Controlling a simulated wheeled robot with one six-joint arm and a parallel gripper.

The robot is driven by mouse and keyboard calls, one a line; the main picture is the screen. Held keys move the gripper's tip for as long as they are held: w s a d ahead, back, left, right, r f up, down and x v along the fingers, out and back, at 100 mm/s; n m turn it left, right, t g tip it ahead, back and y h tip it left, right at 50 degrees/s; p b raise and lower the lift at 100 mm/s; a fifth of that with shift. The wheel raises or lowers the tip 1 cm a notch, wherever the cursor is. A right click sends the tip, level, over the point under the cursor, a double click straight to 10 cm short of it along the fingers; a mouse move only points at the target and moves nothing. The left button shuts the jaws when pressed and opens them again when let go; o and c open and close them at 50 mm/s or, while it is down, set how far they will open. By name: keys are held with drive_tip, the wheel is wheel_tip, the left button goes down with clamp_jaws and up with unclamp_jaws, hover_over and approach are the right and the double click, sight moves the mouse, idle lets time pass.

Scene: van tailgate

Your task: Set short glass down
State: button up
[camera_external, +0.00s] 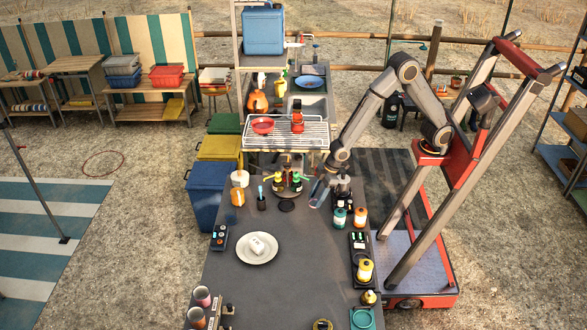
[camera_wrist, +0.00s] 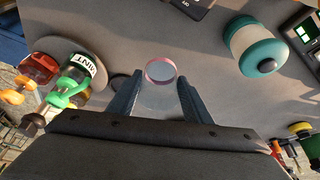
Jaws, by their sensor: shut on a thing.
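The short glass (camera_wrist: 160,73) is clear with a pinkish rim. In the wrist view it sits between the two dark fingers of my gripper (camera_wrist: 160,97), which is shut on it. In the external view my gripper (camera_external: 320,188) hangs at the end of the arm, tilted over the dark grey tabletop (camera_external: 310,262). The glass is hard to make out there. I cannot tell how far its base is from the tabletop.
A teal-and-white jar (camera_wrist: 252,47) stands right of the glass. Bottles with red and green tops (camera_wrist: 72,80) stand on a round tray at left. A white plate (camera_external: 257,257) holds a white item. The middle of the tabletop is clear.

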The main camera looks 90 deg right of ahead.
drive_tip(key=shift+f, duration=2.2)
drive_tip(key=shift+f+b, duration=0.15)
drive_tip(key=shift+b, duration=0.25)
drive_tip(key=o, duration=1.1)
drive_tip(key=shift+c, duration=0.2)
drive_tip(key=shift+r, duration=0.3)
drive_tip(key=v, duration=1.1)
drive_tip(key=shift+s+r+b, duration=0.25)
drive_tip(key=shift+r+b, duration=0.05)
drive_tip(key=shift+b, duration=0.15)
drive_tip(key=shift+d, duration=0.15)
